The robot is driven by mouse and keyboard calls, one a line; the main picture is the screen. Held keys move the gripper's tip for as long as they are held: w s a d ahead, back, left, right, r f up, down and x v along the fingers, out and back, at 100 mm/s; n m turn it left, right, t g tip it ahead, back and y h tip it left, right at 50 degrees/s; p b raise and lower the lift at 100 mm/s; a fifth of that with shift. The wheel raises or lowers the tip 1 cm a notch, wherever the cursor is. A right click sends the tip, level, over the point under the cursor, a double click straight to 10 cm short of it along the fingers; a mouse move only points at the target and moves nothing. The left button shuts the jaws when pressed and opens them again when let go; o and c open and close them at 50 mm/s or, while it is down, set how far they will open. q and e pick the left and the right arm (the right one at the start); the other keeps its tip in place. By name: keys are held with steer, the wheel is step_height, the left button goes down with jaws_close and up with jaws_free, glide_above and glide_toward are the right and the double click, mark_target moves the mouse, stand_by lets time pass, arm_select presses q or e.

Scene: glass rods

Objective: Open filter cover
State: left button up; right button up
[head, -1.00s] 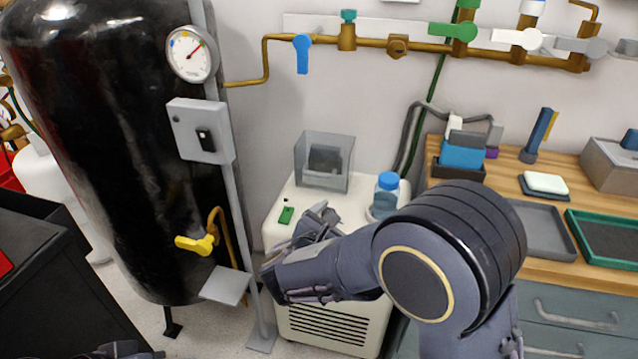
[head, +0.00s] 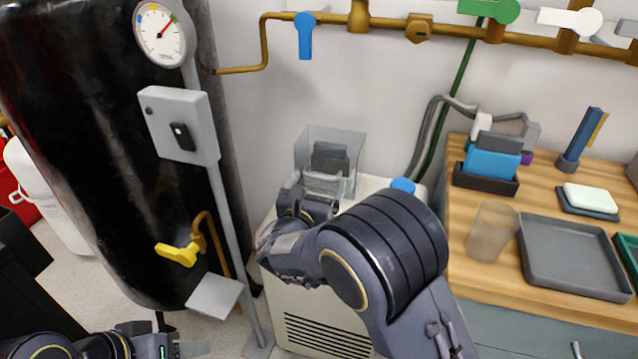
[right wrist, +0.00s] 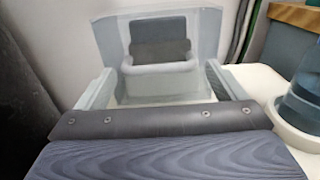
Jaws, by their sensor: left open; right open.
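The filter cover (head: 349,180) is a clear, open-looking box around a dark grey block, at the back of a white machine (head: 370,188). It also shows ahead in the right wrist view (right wrist: 208,30). My right gripper (head: 292,195) is just in front of the cover in the head view. Its pale fingers (right wrist: 160,88) stand apart with nothing between them, and the cover lies beyond. I cannot tell whether they touch it. My right arm hides much of the machine's top. My left gripper (head: 178,348) is at the lower left, far from the cover.
A black tank (head: 90,130) with a grey post stands left. A wooden bench (head: 470,270) with a grey tray (head: 570,258) and a cloudy beaker (head: 490,232) is on the right.

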steer(key=shift+w+d, duration=0.2)
steer(key=shift+w, duration=0.45)
arm_select(q)
steer(key=shift+f, duration=0.1)
